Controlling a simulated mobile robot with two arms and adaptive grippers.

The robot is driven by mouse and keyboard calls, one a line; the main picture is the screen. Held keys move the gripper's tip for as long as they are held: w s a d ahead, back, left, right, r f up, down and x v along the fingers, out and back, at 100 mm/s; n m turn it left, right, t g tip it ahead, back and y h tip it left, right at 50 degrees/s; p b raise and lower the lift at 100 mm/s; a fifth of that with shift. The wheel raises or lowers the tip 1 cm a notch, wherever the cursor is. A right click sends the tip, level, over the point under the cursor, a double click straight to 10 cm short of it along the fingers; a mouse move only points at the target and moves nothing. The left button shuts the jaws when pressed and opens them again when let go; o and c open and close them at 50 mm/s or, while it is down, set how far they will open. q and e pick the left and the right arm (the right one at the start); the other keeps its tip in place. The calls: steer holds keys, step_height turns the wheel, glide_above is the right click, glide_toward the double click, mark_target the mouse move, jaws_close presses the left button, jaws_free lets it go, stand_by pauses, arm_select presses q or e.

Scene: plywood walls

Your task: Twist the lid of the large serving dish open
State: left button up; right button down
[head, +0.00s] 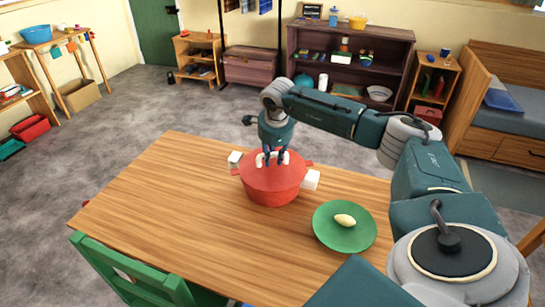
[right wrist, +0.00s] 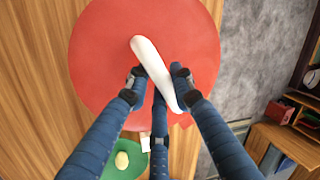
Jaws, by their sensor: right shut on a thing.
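The large serving dish is a red pot (head: 275,197) with white side handles, standing upright on the wooden table. Its red lid (head: 262,181) sits on top and fills much of the right wrist view (right wrist: 105,60). A white lid handle (head: 286,157) rises from the lid; it shows as a slanted white bar in the right wrist view (right wrist: 148,55). My right gripper (head: 271,160) reaches down from above and is shut on this handle, its dark fingers on both sides in the right wrist view (right wrist: 157,82). My left gripper is not in view.
A green plate (head: 326,236) with a pale, egg-shaped thing (head: 344,220) stands right of the pot, under my right arm. A green chair (head: 130,276) is at the near edge. The left part of the table (head: 150,205) is clear.

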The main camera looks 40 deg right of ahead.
stand_by(0.4)
steer(key=shift+n+y, duration=0.3)
steer(key=shift+n, duration=0.7)
steer(key=c, duration=1.4)
jaws_free()
steer(key=v, duration=1.2)
steer(key=shift+s, duration=0.15)
